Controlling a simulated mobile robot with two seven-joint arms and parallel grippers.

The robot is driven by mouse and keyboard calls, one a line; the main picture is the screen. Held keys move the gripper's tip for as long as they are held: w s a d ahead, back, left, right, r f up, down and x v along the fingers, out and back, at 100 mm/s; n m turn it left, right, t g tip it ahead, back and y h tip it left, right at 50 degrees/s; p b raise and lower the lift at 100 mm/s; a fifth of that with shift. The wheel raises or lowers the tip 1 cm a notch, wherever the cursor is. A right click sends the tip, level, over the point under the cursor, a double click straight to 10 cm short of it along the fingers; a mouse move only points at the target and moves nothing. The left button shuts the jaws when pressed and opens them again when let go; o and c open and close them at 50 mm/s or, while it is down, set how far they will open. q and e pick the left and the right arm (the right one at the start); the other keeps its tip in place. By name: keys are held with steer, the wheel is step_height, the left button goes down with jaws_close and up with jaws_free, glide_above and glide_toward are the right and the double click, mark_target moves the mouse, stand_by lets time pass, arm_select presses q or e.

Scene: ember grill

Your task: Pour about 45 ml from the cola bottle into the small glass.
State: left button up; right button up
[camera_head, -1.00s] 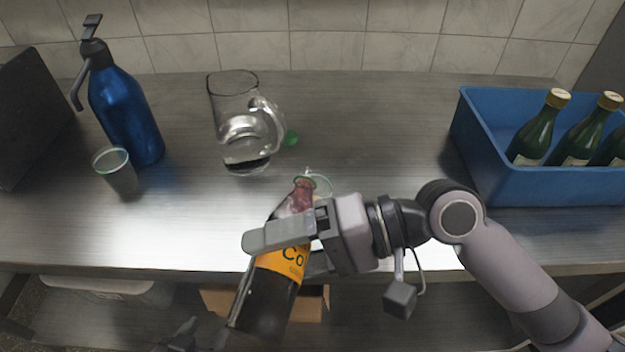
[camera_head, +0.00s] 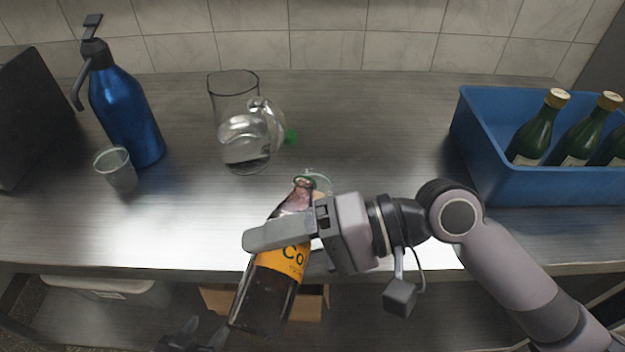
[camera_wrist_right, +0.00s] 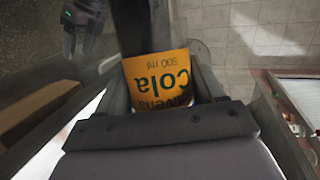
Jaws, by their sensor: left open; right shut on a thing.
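The cola bottle (camera_head: 283,262), with an orange label, is tilted, its mouth up and away over the counter's front edge. My right gripper (camera_head: 285,243) is shut around its body; the label also shows in the right wrist view (camera_wrist_right: 160,80).
A blue crate (camera_head: 500,185) with green bottles is right. The counter between pitcher and crate is clear.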

steer(key=f+n+b, duration=0.1)
steer(key=f+b, duration=0.1)
steer(key=b, duration=0.1)
steer(key=shift+t+b, duration=0.35)
steer(key=shift+t, duration=0.05)
steer(key=shift+w+r+n+h+b, duration=0.1)
steer(key=shift+n+h+b, duration=0.2)
steer(key=shift+n+b, duration=0.15)
steer(key=shift+w+d+r+n+t+p, duration=0.15)
steer(key=shift+r+n+t+p, duration=0.1)
steer(key=shift+t+p, duration=0.25)
steer(key=shift+f, duration=0.15)
steer(key=shift+w+r+n+h+p, duration=0.3)
steer(key=shift+n+p, duration=0.2)
steer(key=shift+p, duration=0.15)
steer(key=shift+f, duration=0.15)
